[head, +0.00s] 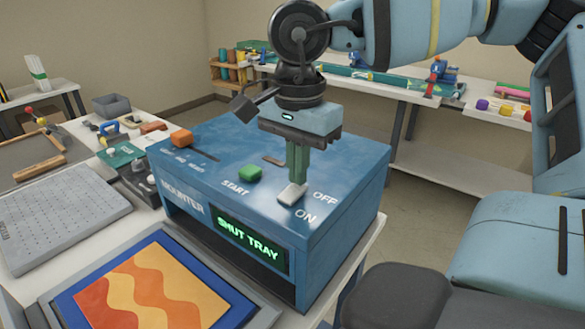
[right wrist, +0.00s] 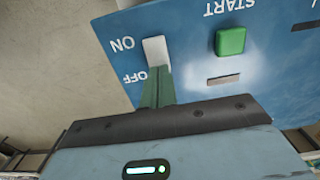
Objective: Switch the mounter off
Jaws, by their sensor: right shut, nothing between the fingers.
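The mounter (head: 225,190) is a blue box on the white table, with its green display (head: 252,240) lit and reading "SHUT TRAY". Its white rocker switch (head: 292,193) is on the top face beside the OFF and ON labels; it also shows in the right wrist view (right wrist: 155,50). My right gripper (head: 297,181) points down with its green fingers shut and empty. Its fingertips (right wrist: 157,70) are at the OFF-side end of the switch; I cannot tell whether they press it. My left gripper is not in view.
A green START button (head: 250,173) and an orange knob (head: 181,138) are on the mounter's top. A tray with an orange wavy picture (head: 150,295) sticks out in front. A grey perforated board (head: 60,215) lies left. Shelves (head: 400,90) stand behind.

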